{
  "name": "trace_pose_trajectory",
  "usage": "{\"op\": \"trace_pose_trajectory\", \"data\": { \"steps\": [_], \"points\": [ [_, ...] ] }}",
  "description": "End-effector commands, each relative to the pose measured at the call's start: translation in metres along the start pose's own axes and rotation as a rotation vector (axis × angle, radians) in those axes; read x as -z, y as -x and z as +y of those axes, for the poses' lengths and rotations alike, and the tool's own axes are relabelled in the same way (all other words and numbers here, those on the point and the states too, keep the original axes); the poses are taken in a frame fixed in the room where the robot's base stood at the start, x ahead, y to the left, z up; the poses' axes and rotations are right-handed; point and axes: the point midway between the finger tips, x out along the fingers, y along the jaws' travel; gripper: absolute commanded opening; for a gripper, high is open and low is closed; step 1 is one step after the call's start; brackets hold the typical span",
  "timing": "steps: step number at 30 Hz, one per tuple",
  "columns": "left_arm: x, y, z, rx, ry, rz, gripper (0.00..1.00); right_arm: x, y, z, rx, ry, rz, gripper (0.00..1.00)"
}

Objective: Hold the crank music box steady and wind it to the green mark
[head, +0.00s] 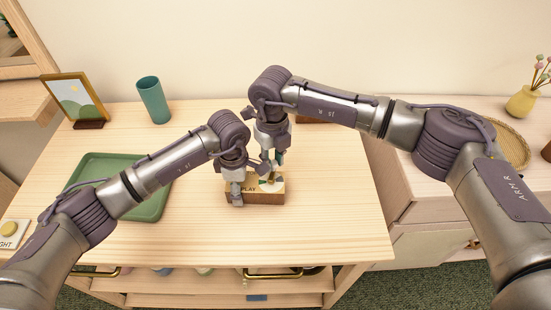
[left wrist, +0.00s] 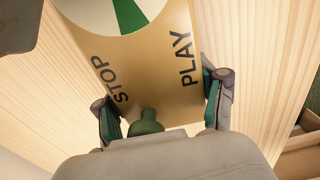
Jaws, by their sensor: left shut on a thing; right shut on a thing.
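The music box (head: 268,198) is a small wooden box with a tan top, near the middle of the table. In the left wrist view its top (left wrist: 150,75) reads STOP and PLAY, with a white dial (left wrist: 105,12) bearing a green wedge and a green knob (left wrist: 148,122) near the close edge. My left gripper (head: 237,196) is shut on the box's left end, one finger on each side. My right gripper (head: 272,168) points down over the box's right part and is shut on the crank, which its fingers mostly hide. The dial is only partly in view.
A green tray (head: 150,208) lies left on the wooden table (head: 325,200). A teal cup (head: 154,100) and a framed picture (head: 74,98) stand at the back left. A yellow vase (head: 522,102) and a woven tray (head: 512,143) are on the right cabinet. The table right of the box is clear.

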Motion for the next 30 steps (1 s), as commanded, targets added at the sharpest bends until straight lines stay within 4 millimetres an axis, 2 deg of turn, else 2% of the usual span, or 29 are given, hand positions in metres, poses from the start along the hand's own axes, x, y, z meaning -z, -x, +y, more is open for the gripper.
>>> {"op": "trace_pose_trajectory", "data": {
  "steps": [10,27,28,30],
  "points": [
    [0.0006,-0.0003,0.0001,0.0,0.002,0.001,0.19,-0.003,0.0007,0.0038,-0.001,0.155,-0.001,0.0],
    [0.0006,-0.0004,0.0,0.0,0.002,0.001,0.19,-0.0034,0.0007,0.0044,-0.001,0.185,-0.001,0.0],
    [0.0006,-0.0004,0.0,0.0,0.002,0.001,0.19,-0.0034,0.0007,0.0044,-0.001,0.185,-0.001,0.26],
    [0.0006,-0.0004,0.0,0.0,0.002,0.001,0.19,-0.0034,0.0006,0.0044,-0.001,0.185,-0.001,0.38]
  ]
}}
